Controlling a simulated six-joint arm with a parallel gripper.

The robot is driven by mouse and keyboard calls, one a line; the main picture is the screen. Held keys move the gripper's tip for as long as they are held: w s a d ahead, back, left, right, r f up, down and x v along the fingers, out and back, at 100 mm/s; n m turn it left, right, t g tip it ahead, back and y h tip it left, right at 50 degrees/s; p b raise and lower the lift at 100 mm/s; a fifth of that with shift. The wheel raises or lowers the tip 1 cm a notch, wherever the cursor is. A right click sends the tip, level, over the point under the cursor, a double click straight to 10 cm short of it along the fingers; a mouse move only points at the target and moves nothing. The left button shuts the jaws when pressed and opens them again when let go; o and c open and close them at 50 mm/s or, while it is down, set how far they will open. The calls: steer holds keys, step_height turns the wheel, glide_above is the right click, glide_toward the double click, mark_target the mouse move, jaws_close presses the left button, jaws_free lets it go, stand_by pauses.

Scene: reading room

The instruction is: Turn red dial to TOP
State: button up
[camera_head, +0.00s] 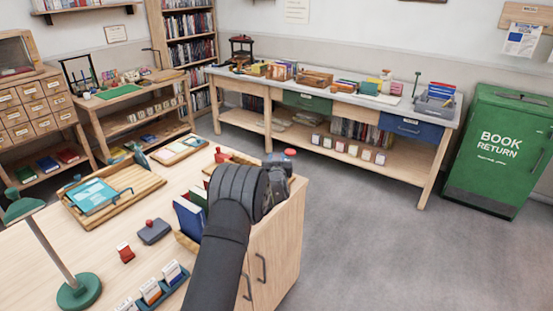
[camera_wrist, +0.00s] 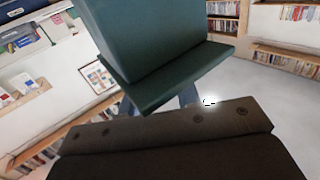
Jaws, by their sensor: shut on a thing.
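My gripper (camera_head: 282,182) is at the right end of the wooden desk, largely hidden behind my own dark wrist. In the wrist view my gripper (camera_wrist: 158,102) has its two blue-grey fingers partly hidden behind a dark green block (camera_wrist: 152,45) with a flat, wider flange. The gripper is shut on this block. A small red round top (camera_head: 290,152) shows just beyond my gripper; I cannot tell whether it is the red dial or whether it belongs to the held block. No dial marks or TOP label can be read.
The desk (camera_head: 60,245) carries a green lamp (camera_head: 78,292), a wooden tray (camera_head: 145,185), a stamp pad (camera_head: 154,231), a red block (camera_head: 125,252), upright books (camera_head: 188,217) and a red item (camera_head: 222,155). A long workbench (camera_head: 345,93) and a green book return bin (camera_head: 500,150) stand beyond open floor.

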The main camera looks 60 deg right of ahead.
stand_by(0.4)
steer(key=o, duration=0.9)
steer(key=shift+o, duration=0.2)
steer(key=shift+s, duration=0.1)
steer(key=v, duration=1.7)
steer(key=shift+a, duration=0.2)
steer(key=shift+o, duration=0.2)
